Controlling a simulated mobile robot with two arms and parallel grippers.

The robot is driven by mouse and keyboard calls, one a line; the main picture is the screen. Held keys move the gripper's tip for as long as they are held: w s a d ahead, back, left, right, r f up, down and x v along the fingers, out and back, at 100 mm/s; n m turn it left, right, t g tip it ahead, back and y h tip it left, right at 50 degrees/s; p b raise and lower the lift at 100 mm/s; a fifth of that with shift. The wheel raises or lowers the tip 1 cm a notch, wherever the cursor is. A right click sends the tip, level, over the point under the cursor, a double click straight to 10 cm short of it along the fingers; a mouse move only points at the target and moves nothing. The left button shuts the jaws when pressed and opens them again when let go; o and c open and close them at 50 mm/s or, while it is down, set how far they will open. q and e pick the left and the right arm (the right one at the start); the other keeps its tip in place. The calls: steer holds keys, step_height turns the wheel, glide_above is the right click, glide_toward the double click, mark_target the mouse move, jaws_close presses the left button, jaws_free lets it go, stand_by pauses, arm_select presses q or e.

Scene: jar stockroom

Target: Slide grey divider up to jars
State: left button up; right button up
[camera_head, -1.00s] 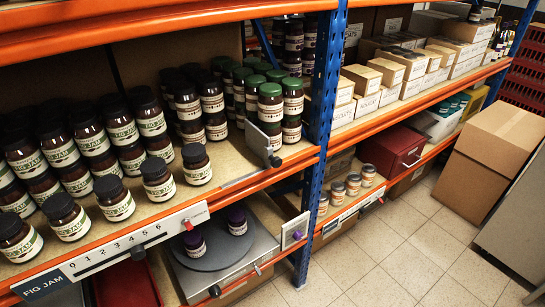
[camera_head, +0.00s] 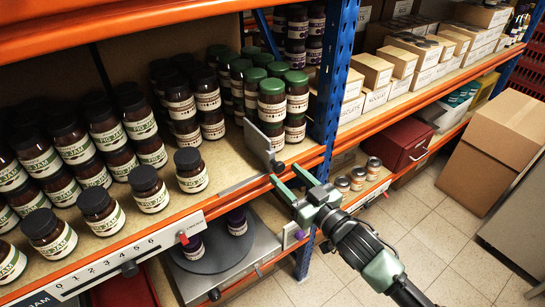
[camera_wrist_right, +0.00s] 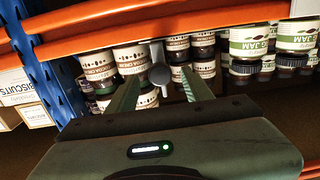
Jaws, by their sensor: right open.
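The grey divider (camera_head: 262,147) stands upright on the middle shelf near the blue post, with a dark round knob (camera_head: 277,166) at its front. Jars with fig jam labels (camera_head: 150,190) stand in rows to its left, with bare shelf between the front row and the divider. Green-lidded jars (camera_head: 272,103) stand close behind it. My right gripper (camera_head: 285,174) is open and empty in front of the knob. In the right wrist view the knob (camera_wrist_right: 159,74) shows between the open fingers (camera_wrist_right: 160,92); the divider's plate is hard to make out. My left gripper is out of view.
A blue post (camera_head: 330,90) stands right of the divider. Cartons (camera_head: 505,140) stand on the floor at right.

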mark_target(272, 161)
steer(key=p+x, duration=0.1)
steer(key=x, duration=0.6)
jaws_close()
steer(key=shift+f, duration=0.1)
stand_by(1.3)
